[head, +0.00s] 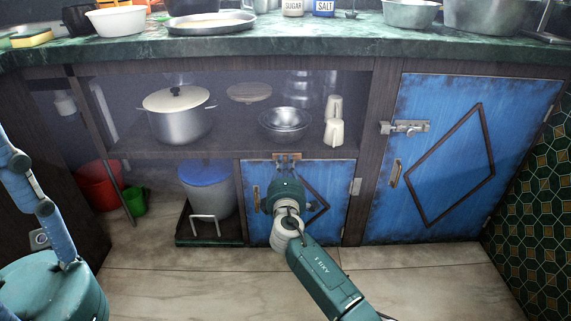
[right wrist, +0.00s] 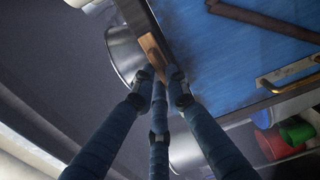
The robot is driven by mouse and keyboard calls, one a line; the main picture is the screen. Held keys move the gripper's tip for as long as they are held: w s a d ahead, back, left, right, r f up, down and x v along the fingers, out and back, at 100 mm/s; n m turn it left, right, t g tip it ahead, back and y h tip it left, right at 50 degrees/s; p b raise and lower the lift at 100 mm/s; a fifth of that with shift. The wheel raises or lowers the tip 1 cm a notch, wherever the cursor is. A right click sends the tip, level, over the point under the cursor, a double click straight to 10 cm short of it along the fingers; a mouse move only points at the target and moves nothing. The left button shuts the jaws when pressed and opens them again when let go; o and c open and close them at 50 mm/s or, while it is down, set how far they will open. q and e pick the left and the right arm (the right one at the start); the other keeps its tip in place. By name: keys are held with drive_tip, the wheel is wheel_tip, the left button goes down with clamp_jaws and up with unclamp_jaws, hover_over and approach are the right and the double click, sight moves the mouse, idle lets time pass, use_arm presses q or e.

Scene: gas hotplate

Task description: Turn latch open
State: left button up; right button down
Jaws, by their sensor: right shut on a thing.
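A small blue cabinet door (head: 258,218) sits low in the counter. A wooden latch (head: 287,158) is at its top edge, against the frame. My right gripper (right wrist: 157,74) is shut on the latch (right wrist: 150,47), with its blue fingertips close together at the lower end of the wood.
A large blue door (head: 437,112) with a metal bolt (head: 405,127) is at the right. An open shelf (head: 235,151) holds a pot (head: 178,120), bowls and mugs. A blue-lidded bin (head: 207,190) stands left of the small door. Floor in front is clear.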

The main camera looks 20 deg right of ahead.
drive_tip(key=shift+f, duration=0.1)
drive_tip(key=c, duration=1.7)
unclamp_jaws()
drive_tip(key=shift+c, duration=0.2)
drive_tip(key=v, duration=1.2)
